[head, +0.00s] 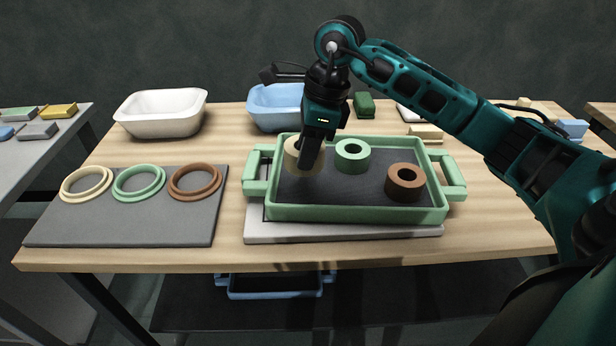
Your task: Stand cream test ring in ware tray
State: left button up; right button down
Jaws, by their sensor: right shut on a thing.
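The green ware tray (350,214) with a dark floor sits on a pale board on the wooden table. The cream test ring (291,153) is in the left part of the tray, partly hidden behind my gripper. My right gripper (310,162) points down into the tray and is shut on the cream ring. Whether the ring touches the tray floor I cannot tell. A green ring (352,155) stands in the tray's middle and a brown ring (405,183) at its right. My left gripper is not in view.
A grey mat (130,224) at the left holds thin cream, green and brown hoops. A white basin (162,113) and a blue basin (274,107) stand at the back. Small blocks lie behind the tray. A blue tray (275,284) is on the shelf below.

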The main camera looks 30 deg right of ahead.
aim_at(308, 173)
jog(key=x, duration=0.3)
jog(key=d+x, duration=0.1)
jog(key=x, duration=0.1)
jog(key=shift+s+f, duration=0.3)
jog(key=shift+f, duration=0.35)
jog(key=shift+b, duration=0.35)
jog(key=c, duration=0.9)
grip_release()
jog(key=p+v, duration=0.1)
jog(key=v, duration=1.1)
